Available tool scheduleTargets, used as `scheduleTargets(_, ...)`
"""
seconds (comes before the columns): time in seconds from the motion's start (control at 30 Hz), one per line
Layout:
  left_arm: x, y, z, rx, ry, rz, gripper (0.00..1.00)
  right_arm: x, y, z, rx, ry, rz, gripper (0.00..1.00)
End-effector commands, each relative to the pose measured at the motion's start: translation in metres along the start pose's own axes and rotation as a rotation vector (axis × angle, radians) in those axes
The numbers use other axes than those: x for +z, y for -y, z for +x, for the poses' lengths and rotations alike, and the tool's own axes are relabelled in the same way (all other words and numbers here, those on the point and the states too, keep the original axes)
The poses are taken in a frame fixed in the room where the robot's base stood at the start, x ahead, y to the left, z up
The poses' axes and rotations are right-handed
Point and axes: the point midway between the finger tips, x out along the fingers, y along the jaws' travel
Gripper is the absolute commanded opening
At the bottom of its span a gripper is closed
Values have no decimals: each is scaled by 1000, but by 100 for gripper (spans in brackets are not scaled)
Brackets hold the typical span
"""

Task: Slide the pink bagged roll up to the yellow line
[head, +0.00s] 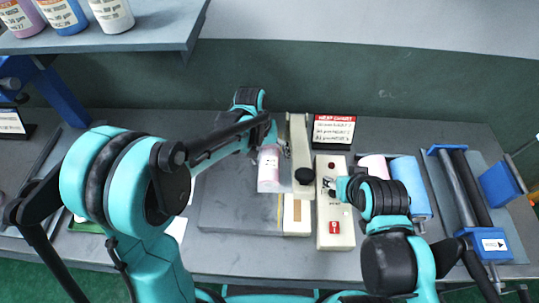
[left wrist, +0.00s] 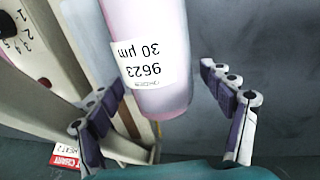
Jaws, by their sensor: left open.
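The pink bagged roll (head: 269,166) has a white label and lies on the grey plate (head: 235,212) of the sealer, beside the sealer's raised cream arm. In the left wrist view the roll (left wrist: 165,95) shows its label, "9623 30 µm". My left gripper (head: 265,143) is at the roll's far end; in the left wrist view its open fingers (left wrist: 160,78) stand on either side of the roll, with gaps showing. A thin yellow line (head: 281,212) runs on the plate to the right of the roll's near end. My right gripper (head: 337,188) is over the cream control box; its fingers are unclear.
The cream control box (head: 335,232) with a red switch stands right of the plate. A red-and-white sign (head: 334,131) stands behind it. A blue roll (head: 411,180) and a blue roller stand (head: 492,238) are at right. A shelf with bottles (head: 150,25) overhangs the back left.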

Motion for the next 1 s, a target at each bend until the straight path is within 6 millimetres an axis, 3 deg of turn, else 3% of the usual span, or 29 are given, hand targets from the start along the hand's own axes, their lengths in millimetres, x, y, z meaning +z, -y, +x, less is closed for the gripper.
scheduleTargets(0.17, 0, 0, -16, 0, 0, -1, 80, 0, 0, 0, 0, 0, 0, 51)
scheduleTargets(0.6, 0, 0, -103, 0, 0, -1, 80, 0, 0, 0, 0, 0, 0, 51)
scheduleTargets(1.0, 5, 5, -124, -2, -18, -2, 80, 0, 0, 0, 0, 0, 0, 51)
